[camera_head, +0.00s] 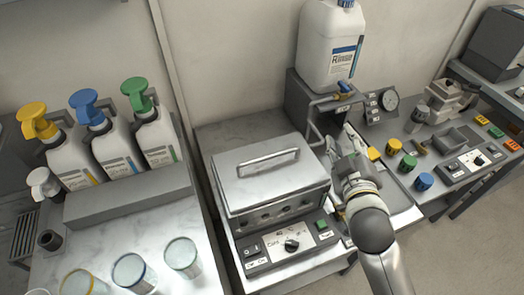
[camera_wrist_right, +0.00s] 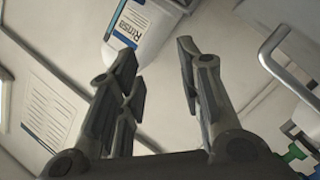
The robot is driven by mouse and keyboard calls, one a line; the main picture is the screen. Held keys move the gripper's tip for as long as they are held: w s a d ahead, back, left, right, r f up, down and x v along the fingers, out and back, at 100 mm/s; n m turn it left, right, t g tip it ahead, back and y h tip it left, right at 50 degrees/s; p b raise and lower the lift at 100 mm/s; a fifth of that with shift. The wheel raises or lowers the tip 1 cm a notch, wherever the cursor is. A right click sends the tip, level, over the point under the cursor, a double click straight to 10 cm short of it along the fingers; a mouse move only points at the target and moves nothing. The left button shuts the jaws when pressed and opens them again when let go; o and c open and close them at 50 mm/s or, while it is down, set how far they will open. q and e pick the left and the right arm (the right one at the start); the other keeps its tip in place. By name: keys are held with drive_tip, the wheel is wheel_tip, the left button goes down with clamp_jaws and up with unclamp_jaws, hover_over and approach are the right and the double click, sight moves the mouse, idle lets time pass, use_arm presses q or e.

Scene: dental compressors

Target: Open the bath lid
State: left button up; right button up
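The bath (camera_head: 275,205) is a silver box in the middle of the head view. Its flat metal lid (camera_head: 240,183) is shut and has a bar handle (camera_head: 268,161) on top. A control panel with a dark knob (camera_head: 291,244) sits at its front. My right gripper (camera_head: 343,148) is to the right of the bath, apart from the lid handle. In the right wrist view my right gripper (camera_wrist_right: 157,55) is open, with nothing between its fingers. A pale bent bar shows at the right of that view; I cannot tell for certain what it belongs to. My left gripper is out of view.
A white Rinse jug (camera_head: 330,45) stands behind my right gripper, also seen in the wrist view (camera_wrist_right: 142,25). Coloured knobs (camera_head: 408,163) and a gauge (camera_head: 389,101) are at right.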

drive_tip(key=w+a+r+n+t+y, duration=0.1)
drive_tip(key=a+r+n+t+y, duration=0.15)
drive_tip(key=r, duration=0.25)
drive_tip(key=w+a+r+n+t+y, duration=0.2)
drive_tip(key=a+r+n, duration=0.1)
drive_tip(key=r, duration=0.3)
drive_tip(key=s+a+r+n+g+y, duration=0.3)
drive_tip(key=a+r+n+g+y, duration=0.35)
drive_tip(key=n, duration=0.75)
drive_tip(key=s+a+r+n+g+y, duration=0.4)
drive_tip(key=a+n+g+y, duration=0.3)
drive_tip(key=a+n+y, duration=0.45)
drive_tip(key=n+g+h, duration=0.7)
drive_tip(key=n+h, duration=1.1)
drive_tip(key=n, duration=0.1)
approach(261, 158)
drive_tip(key=shift+y, duration=0.25)
drive_tip(key=p+x, duration=0.3)
drive_tip(key=x, duration=0.3)
drive_tip(key=shift+f+p, duration=0.3)
drive_tip(key=shift+f, duration=0.05)
drive_tip(key=shift+x, duration=0.8)
